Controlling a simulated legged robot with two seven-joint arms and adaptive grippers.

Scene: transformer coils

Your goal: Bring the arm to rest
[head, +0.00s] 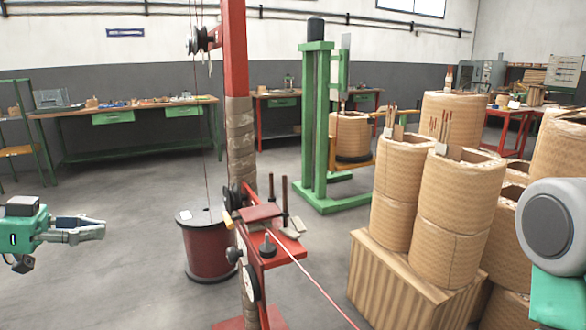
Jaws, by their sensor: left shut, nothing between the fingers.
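My left gripper (92,230) reaches in from the left edge of the head view. It is shut with nothing in its fingers, and it hangs over open grey floor, apart from everything around it. Part of my right arm (552,235) shows large at the right edge, in front of the coils. My right gripper is not in the picture.
A red post (236,60) with a red wire stand (268,240) rises in the middle, beside a dark red wire spool (207,245). Wrapped coils (452,215) stand on a wooden crate (400,285) at right. Workbenches (130,110) line the back wall.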

